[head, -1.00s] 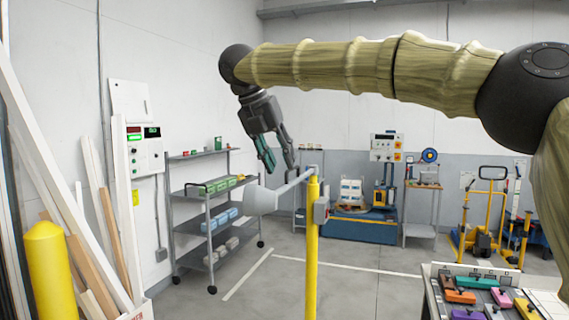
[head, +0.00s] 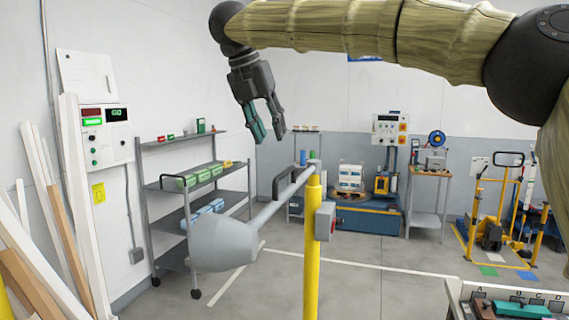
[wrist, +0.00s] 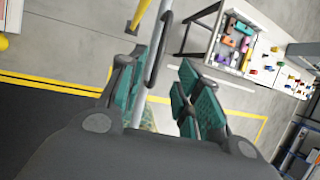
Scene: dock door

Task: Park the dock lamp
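The dock lamp has a grey cone-shaped head (head: 222,243) on a grey arm (head: 267,211), carried on a yellow post (head: 312,250). The lamp head hangs out to the left and toward me. A dark loop handle (head: 274,186) stands on the lamp arm; it also shows in the wrist view (wrist: 153,65). My gripper (head: 270,138) points down above the handle, apart from it, with its teal-padded fingers open and empty. In the wrist view, my gripper (wrist: 160,88) has the lamp arm running beyond the gap between its fingers.
A grey shelf cart (head: 185,220) stands behind the lamp at left. Leaning boards (head: 80,200) and a wall panel (head: 105,138) are further left. A blue machine (head: 362,219) stands behind the post. A table with coloured blocks (head: 515,305) is at lower right. Floor between is clear.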

